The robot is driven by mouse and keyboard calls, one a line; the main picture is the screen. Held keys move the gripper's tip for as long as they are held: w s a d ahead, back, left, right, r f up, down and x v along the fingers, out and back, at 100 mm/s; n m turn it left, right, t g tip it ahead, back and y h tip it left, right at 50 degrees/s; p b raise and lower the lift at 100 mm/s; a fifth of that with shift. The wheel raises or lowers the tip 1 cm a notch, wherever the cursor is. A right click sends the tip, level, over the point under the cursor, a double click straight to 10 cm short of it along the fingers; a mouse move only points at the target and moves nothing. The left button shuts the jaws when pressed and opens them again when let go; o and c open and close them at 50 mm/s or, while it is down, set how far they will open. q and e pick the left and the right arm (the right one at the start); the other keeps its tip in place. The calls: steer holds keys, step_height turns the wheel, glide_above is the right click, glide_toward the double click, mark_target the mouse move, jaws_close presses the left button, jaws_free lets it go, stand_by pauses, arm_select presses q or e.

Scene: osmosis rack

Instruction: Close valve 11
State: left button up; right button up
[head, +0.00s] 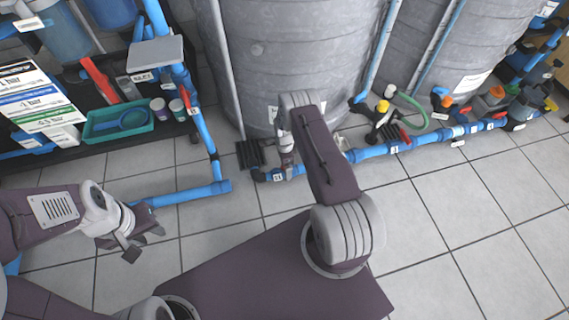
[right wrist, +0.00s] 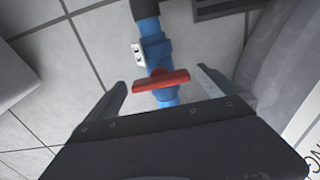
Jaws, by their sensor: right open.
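The valve's red handle (right wrist: 172,79) shows in the right wrist view, on a blue pipe (right wrist: 156,50). The handle lies roughly across the pipe. A small white label (right wrist: 138,54) sits beside it, too small to read there. My right gripper (right wrist: 162,84) is open, with one finger on each side of the handle and visible gaps to it. In the head view my right gripper (head: 288,168) is low over the left end of the floor pipe (head: 300,171), and the handle is hidden there. My left gripper (head: 143,240) hangs over bare floor, empty, its fingers apart.
Large grey tanks (head: 290,50) stand right behind the pipe. A dark grate (head: 250,154) lies by its left end. Further right are valves and a green hose (head: 411,112). A rack with a teal tray (head: 118,122) stands at the left. The tiled floor in front is clear.

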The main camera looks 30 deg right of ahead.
step_height(320, 180, up, 9)
steer(key=p, duration=0.6)
steer(key=shift+r, duration=0.15)
